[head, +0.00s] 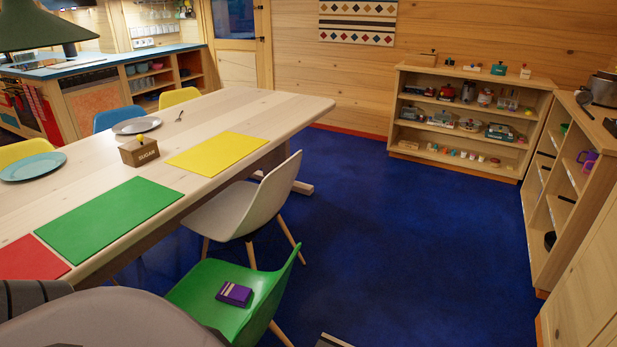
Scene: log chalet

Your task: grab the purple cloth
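A small purple folded cloth (234,294) with a paler band along its front edge lies on the seat of the green chair (202,287) at the bottom, left of centre. The cloth looks flat and compact, and nothing covers it.
The long wooden table (207,111) fills the left, with green (110,218) and yellow (217,152) mats. A white chair (240,206) stands just beyond the green one. A grey chair back (110,322) is close in front. Blue floor (410,250) is open to the right, before shelves.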

